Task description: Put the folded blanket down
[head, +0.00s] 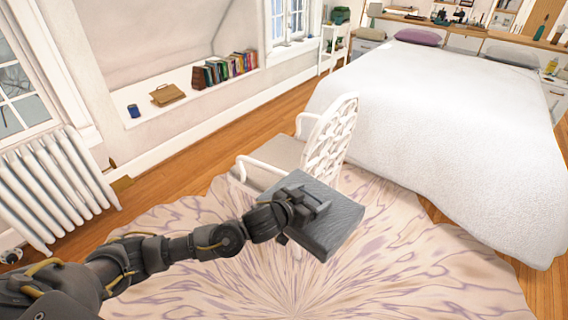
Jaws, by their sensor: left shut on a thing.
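The folded blanket (335,222) is a grey, flat, squarish bundle near the middle of the head view. My left gripper (312,204) is shut on its left side, and the arm comes in from the lower left. The blanket appears held in the air above the rug, in front of a white chair (328,135). It hides part of the chair's lower front. The gripper's fingertips are partly hidden against the blanket. My right gripper is not in view.
A large bed (440,110) with a white cover stands at the right. A patterned rug (400,270) covers the floor in front. A radiator (55,185) is at the left. A wall ledge (145,105) holds several books (225,68), and part of it is bare.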

